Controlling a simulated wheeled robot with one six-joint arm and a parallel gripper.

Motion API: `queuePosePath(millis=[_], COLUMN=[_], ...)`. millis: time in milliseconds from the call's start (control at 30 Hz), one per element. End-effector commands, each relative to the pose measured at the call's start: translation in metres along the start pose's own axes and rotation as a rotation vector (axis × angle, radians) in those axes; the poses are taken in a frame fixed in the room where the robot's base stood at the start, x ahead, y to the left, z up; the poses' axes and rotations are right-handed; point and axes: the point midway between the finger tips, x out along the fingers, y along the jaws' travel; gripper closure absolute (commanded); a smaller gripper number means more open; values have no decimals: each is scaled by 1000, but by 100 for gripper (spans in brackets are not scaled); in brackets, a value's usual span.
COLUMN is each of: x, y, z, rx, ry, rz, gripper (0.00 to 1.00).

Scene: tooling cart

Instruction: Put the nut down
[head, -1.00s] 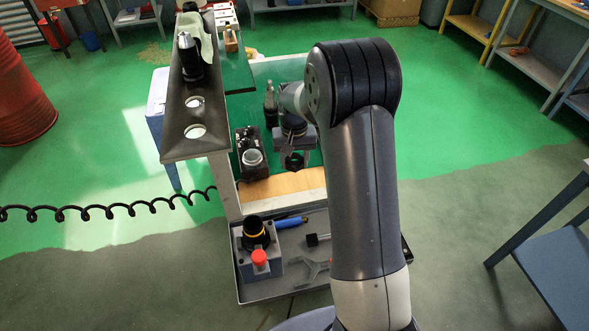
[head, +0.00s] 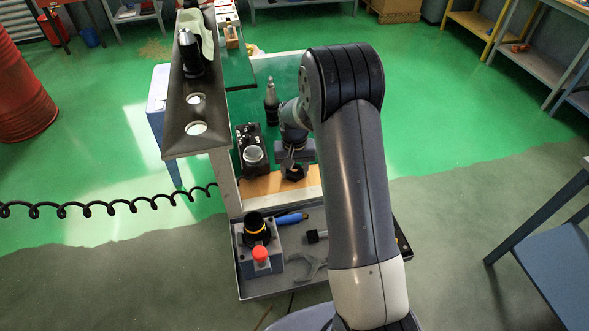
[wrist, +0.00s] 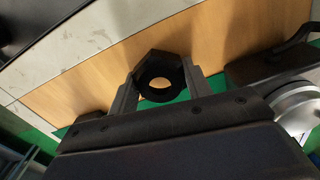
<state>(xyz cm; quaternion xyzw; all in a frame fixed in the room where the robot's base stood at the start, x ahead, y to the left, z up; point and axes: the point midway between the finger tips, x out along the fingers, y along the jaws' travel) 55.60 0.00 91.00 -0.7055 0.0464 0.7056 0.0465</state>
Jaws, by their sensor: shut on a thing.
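The nut (wrist: 160,63) is a black hexagonal ring with a round hole, seen in the wrist view between the two fingers of my gripper (wrist: 160,85). My gripper is shut on it. In the head view my gripper (head: 293,172) and the dark nut are over the front part of the cart, by the light wooden strip (head: 262,187). The wrist view shows the wooden strip (wrist: 225,40) behind the nut. I cannot tell whether the nut touches the surface.
A black device with a round silver part (head: 252,155) stands close left of my gripper. A dark tool holder (head: 271,103) stands behind. The lower tray (head: 270,292) holds a grey block with a red knob (head: 260,255) and a blue-handled tool (head: 291,219).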

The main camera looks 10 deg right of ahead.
Motion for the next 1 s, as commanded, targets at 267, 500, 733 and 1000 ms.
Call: queuePosePath(millis=[267, 500, 733, 1000], x=[5, 7, 9, 4], y=[0, 1, 3, 4], z=[1, 2, 3, 3], rx=[0, 0, 0, 1], ry=[-3, -6, -10, -12], rz=[0, 2, 5, 6], gripper=[48, 31, 31, 31])
